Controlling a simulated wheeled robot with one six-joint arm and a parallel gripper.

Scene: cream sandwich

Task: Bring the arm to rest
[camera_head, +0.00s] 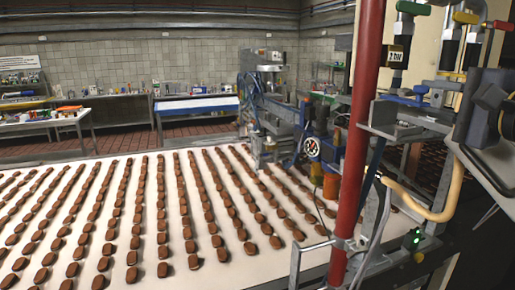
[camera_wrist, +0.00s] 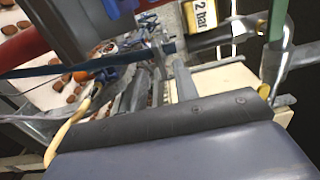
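The task names no object but my arm. A large smooth dark grey-blue shape fills the bottom of the wrist view, close to the camera; I cannot tell whether it is part of my gripper or of the machine. No fingertips show clearly in either view, and nothing is seen held. At the right edge of the head view is a dark, blocky shape with a round part; I cannot tell whether it is mine.
A red post (camera_head: 360,150) stands upright beside the machine's valves and hoses. The "2 bar" label (camera_head: 395,54) also shows close up in the wrist view (camera_wrist: 203,17). A white conveyor (camera_head: 45,167) carries many brown biscuits in rows. A cream hose (camera_head: 440,205) curves at right.

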